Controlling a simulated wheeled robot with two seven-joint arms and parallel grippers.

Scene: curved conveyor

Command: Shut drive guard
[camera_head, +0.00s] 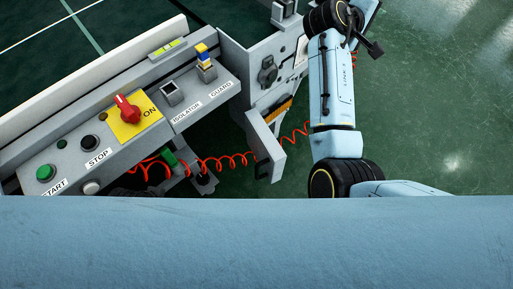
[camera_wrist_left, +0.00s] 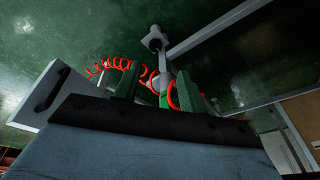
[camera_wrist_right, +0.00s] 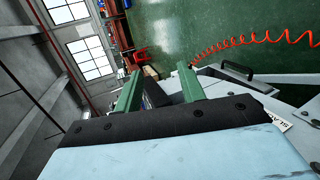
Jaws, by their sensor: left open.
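A grey hinged panel, seemingly the drive guard (camera_head: 269,145), stands out at an angle from the conveyor's side in the head view, with a black handle near its lower end. A grey panel with a dark handle slot, likely the same guard (camera_wrist_left: 42,108), shows at the left of the left wrist view. My left gripper (camera_wrist_left: 160,85) has its green fingers apart, with a grey post and red coiled cord beyond them. My right gripper (camera_wrist_right: 157,88) also has its fingers apart and nothing visible held. Its fingertips are not clear in the head view.
The control panel (camera_head: 70,150) carries START and STOP buttons, a red knob (camera_head: 127,107) at ON, and ISOLATOR and GUARD labels. A red coiled cord (camera_head: 230,160) runs below the panel and past the guard. Open green floor (camera_head: 440,100) lies at the right.

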